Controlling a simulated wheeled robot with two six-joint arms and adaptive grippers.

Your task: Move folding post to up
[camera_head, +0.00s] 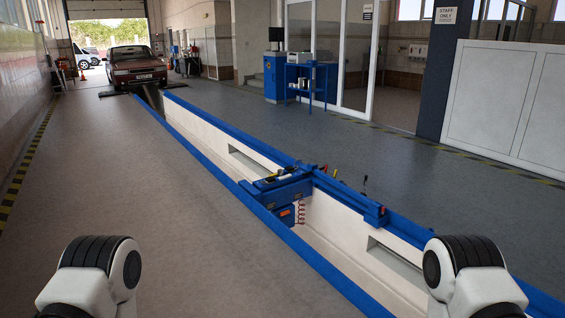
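A blue sliding jack (286,189) spans the long inspection pit in the middle of the head view. Its top carries low parts that lie nearly flat, with some yellow and dark bits among them. The folding post is too small to tell apart from these parts. A red coiled hose (301,213) hangs under the jack's right side. My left arm (92,272) shows at the bottom left and my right arm (470,272) at the bottom right, both well short of the jack. Neither gripper is in view.
The pit has blue edges (312,262) and white walls (325,222). Grey floor (120,180) lies clear on its left. A blue cart (306,82) stands beyond the pit to the right. A red car (136,68) stands at the far end.

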